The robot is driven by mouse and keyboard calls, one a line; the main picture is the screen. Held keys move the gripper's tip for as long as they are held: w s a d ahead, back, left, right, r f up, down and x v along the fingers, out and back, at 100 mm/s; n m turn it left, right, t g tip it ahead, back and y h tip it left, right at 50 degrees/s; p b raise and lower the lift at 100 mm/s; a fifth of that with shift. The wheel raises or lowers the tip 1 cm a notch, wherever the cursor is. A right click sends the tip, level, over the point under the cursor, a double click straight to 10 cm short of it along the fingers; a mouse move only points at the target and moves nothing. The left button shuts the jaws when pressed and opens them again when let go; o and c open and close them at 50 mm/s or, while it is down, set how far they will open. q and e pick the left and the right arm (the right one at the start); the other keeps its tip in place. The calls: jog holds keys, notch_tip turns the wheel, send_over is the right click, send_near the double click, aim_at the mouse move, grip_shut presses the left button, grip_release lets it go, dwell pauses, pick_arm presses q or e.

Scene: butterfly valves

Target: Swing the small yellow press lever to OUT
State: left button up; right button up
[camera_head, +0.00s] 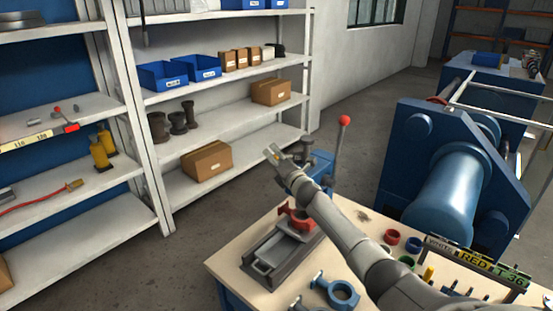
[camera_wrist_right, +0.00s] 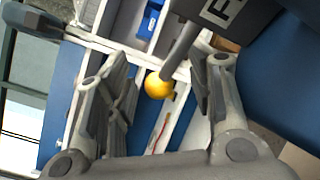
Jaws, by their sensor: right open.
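In the right wrist view, a round yellow knob (camera_wrist_right: 159,86) sits at the end of a grey lever arm (camera_wrist_right: 182,46) that comes in from the top right. My right gripper (camera_wrist_right: 164,92) is open, with one finger on each side of the knob; I cannot tell whether either finger touches it. In the head view my right gripper (camera_head: 280,158) is beside the blue press (camera_head: 320,168), and a small yellow patch shows at its tip. A dark plate with a partly cut-off white letter (camera_wrist_right: 222,10) is behind the lever. My left gripper is not in view.
A taller lever with a red ball (camera_head: 344,120) stands just right of my gripper. The workbench (camera_head: 228,262) holds a grey vise-like fixture (camera_head: 280,255), a red valve body (camera_head: 298,219) and several coloured rings. Shelves (camera_head: 225,105) stand behind; a big blue machine (camera_head: 450,170) is at right.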

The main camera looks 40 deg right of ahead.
jog(key=s+a, duration=0.1)
jog(key=s, duration=0.7)
jog(key=shift+a, duration=0.25)
jog(key=shift+w+f, duration=0.1)
jog(key=shift+c, duration=0.3)
